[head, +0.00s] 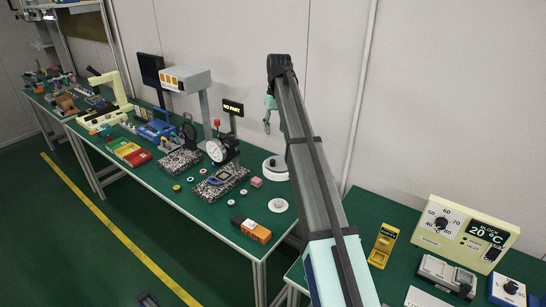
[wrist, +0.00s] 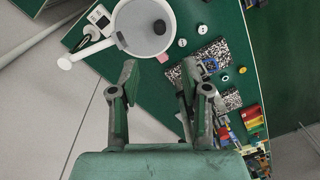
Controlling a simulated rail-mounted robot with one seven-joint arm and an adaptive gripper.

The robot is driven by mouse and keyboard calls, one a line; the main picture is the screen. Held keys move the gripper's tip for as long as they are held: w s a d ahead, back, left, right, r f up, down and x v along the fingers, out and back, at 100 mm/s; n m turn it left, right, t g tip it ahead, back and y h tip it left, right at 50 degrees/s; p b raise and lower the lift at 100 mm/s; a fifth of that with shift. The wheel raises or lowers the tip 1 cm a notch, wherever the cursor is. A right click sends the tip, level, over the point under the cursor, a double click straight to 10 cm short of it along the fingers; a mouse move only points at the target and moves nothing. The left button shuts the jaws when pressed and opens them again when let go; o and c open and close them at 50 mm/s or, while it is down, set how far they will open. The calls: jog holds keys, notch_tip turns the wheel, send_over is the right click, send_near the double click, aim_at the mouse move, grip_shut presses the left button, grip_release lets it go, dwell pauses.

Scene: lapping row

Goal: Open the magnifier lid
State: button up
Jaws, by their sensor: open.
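A round white-rimmed thing with a grey disc over it, which looks like the magnifier with its lid (wrist: 136,28), is at the top of the wrist view. A white bar runs from its rim to the lower left and ends in a round knob (wrist: 65,63). The disc looks down over the ring; I cannot tell a hinge. In the head view a white round body (head: 274,166), likely the same thing, is partly hidden by my arm. My gripper (wrist: 158,82) is open and empty, its fingers apart above the bench. In the head view my gripper (head: 268,115) hangs above the bench.
The green bench (head: 200,222) holds a dial gauge stand (head: 217,150), speckled plates (head: 222,180), an orange box (head: 256,231) and small rings.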

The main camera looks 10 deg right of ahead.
aim_at(273, 160)
jog(key=f+p, duration=0.1)
jog(key=f, duration=0.3)
jog(key=f+p, duration=0.1)
jog(key=f, duration=0.4)
jog(key=f+p, duration=0.1)
jog(key=f, duration=0.3)
jog(key=shift+a+f, duration=0.4)
grip_shut()
